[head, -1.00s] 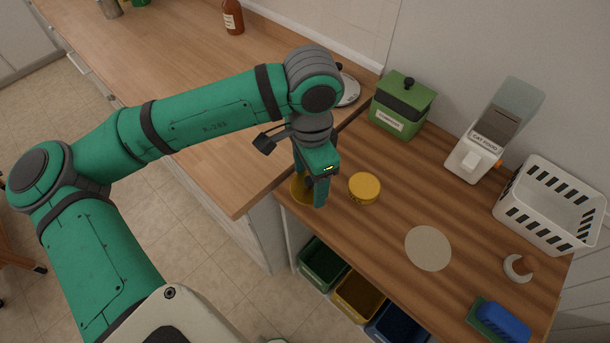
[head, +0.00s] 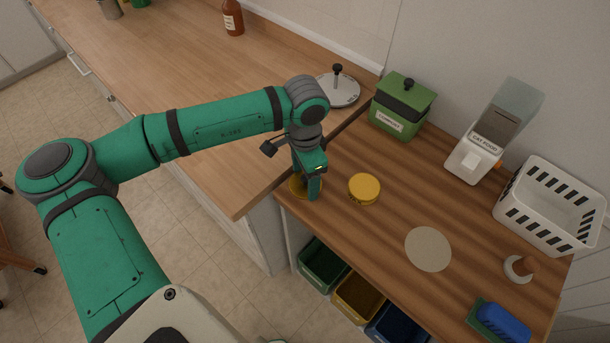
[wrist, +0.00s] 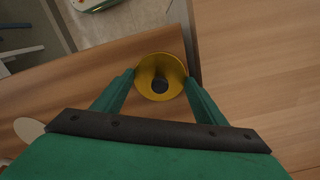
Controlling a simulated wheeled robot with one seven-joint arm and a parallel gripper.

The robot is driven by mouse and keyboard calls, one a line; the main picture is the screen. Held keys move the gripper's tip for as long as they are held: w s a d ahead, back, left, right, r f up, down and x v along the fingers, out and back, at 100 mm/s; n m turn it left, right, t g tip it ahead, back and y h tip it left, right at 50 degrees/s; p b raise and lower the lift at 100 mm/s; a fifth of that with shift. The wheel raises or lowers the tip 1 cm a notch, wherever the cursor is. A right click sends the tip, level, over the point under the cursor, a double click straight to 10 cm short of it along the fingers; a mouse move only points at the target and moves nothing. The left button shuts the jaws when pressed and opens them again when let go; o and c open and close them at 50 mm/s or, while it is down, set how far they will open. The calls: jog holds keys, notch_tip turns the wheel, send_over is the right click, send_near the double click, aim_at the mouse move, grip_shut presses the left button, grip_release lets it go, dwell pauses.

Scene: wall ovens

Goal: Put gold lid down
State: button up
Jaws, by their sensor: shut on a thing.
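The gold lid (wrist: 160,70), round with a dark centre, sits between my fingertips in the wrist view. In the head view only part of the gold lid (head: 297,188) shows, the rest behind my fingers. My gripper (head: 307,190) is shut on it and points down at the left end of the lower wooden counter; it also shows in the wrist view (wrist: 160,80). I cannot tell whether the lid touches the counter. A round yellow-gold tin (head: 364,189) stands upright just right of my gripper, apart from it.
A pale round disc (head: 428,249) lies on the lower counter (head: 375,235). A green canister (head: 402,106), cat food dispenser (head: 480,145) and white basket (head: 548,205) stand along the wall. A higher counter (head: 200,90) is at left. Bins (head: 358,295) sit below.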

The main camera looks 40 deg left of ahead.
jog(key=shift+f, duration=0.1)
jog(key=o, duration=1.1)
jog(key=shift+c, duration=0.2)
notch_tip(320, 180, up, 12)
jog(key=shift+w, duration=0.1)
